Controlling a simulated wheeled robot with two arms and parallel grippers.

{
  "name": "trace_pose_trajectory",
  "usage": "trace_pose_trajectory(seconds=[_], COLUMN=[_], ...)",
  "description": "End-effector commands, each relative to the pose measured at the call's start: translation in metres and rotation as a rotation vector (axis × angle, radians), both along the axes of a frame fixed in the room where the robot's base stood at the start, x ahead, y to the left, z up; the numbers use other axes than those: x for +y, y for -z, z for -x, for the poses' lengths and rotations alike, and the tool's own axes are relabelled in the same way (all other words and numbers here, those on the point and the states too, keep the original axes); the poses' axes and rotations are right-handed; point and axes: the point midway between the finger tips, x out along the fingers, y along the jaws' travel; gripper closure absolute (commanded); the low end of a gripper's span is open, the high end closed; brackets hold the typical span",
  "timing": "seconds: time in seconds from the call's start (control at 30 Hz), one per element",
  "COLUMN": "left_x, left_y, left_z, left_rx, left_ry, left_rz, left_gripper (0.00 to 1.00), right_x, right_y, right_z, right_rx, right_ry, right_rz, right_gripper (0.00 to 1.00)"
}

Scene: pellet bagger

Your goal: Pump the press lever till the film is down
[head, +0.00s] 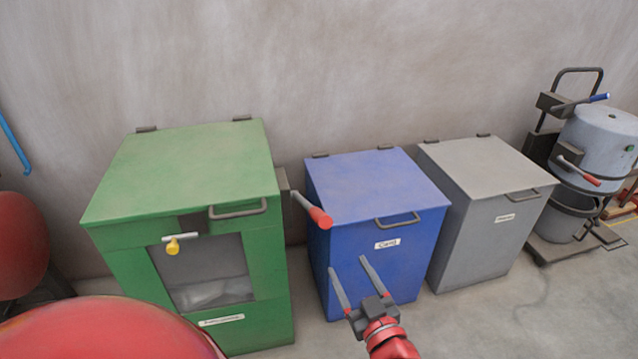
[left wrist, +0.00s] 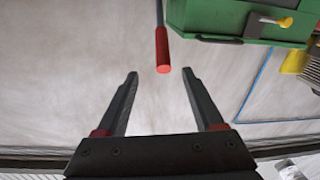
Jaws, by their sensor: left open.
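The green press box (head: 180,180) stands at the left in the head view, with a front window showing pale film (head: 212,292) low inside. Its press lever (head: 319,217), a grey rod with a red grip, sticks out from its right side. My left gripper (head: 347,265) is open and empty, below and right of the red grip in the head view, in front of the blue bin. In the left wrist view the red grip (left wrist: 163,52) lies just beyond the fingertips (left wrist: 160,74), roughly centred between them and apart from both. My right gripper is not in view.
A yellow-ended handle (head: 174,246) sticks out of the green box's front. A blue bin (head: 375,185) and a grey bin (head: 480,165) stand to its right. A grey drum machine (head: 600,145) stands far right. The floor in front of the grey bin is clear.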

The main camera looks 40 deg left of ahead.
Motion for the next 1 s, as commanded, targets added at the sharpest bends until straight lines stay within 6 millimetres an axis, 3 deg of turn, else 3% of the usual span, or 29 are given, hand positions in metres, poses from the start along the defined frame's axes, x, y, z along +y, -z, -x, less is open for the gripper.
trace_pose_trajectory(seconds=[0.03, 0.27, 1.0], left_x=[-0.002, 0.013, 0.13], left_y=[-0.007, -0.003, -0.005], left_z=[0.003, -0.002, -0.084], left_rx=[-0.006, -0.01, -0.011], left_ry=[-0.006, -0.023, -0.02], left_rz=[0.005, 0.017, 0.016], left_gripper=[0.31, 0.31, 0.31], right_x=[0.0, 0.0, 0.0], right_y=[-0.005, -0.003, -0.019], right_z=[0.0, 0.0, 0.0], right_rx=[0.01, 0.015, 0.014], right_ry=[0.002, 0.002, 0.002], right_rz=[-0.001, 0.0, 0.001], right_gripper=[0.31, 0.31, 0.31])
